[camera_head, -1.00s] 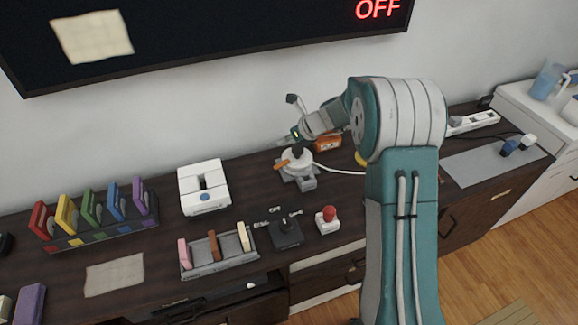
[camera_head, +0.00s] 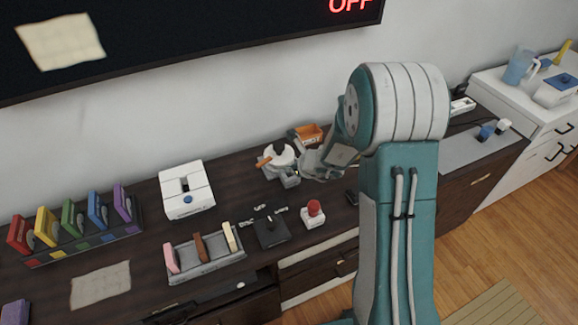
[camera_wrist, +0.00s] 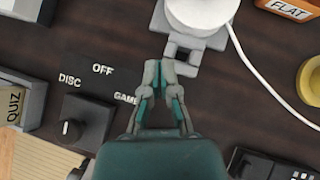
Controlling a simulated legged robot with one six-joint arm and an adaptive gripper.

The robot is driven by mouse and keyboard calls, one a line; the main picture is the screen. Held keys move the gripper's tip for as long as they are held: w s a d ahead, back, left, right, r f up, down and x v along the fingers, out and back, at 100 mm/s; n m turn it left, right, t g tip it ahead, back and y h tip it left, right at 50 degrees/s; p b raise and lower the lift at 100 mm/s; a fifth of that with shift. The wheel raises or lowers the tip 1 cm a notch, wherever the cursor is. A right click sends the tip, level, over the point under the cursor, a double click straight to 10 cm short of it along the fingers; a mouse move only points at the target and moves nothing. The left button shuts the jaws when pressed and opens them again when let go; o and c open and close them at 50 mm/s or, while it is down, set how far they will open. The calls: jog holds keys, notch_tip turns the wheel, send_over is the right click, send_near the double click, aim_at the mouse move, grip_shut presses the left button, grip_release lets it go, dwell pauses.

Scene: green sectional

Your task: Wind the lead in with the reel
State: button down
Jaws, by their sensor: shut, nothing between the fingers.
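The reel (camera_head: 278,157) has a round white drum with a dark knob and an orange handle, on a grey base. Its white drum also shows at the top of the wrist view (camera_wrist: 200,10), cut off by the frame edge. The white lead (camera_wrist: 262,80) runs from the drum down to the right in the wrist view; its far end is out of frame. My gripper (camera_wrist: 161,68) is shut and empty, with its fingertips close beside the grey bracket of the reel's base. Whether they touch it is unclear. In the head view my gripper (camera_head: 302,167) is just right of the reel.
An orange box marked FLAT (camera_head: 308,133) stands behind the reel. A yellow round thing (camera_wrist: 311,80) lies right of the lead. A dark selector knob (camera_head: 270,228) and a red button (camera_head: 314,210) stand in front. A white box (camera_head: 186,190) is left.

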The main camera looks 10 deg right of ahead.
aim_at(274, 155)
jog(key=x, duration=0.6)
jog(key=shift+f, duration=0.15)
jog(key=w+a, duration=0.2)
jog(key=w, duration=0.1)
jog(key=shift+f, duration=0.15)
jog(key=shift+w+a, duration=0.2)
jog(key=shift+w, duration=0.3)
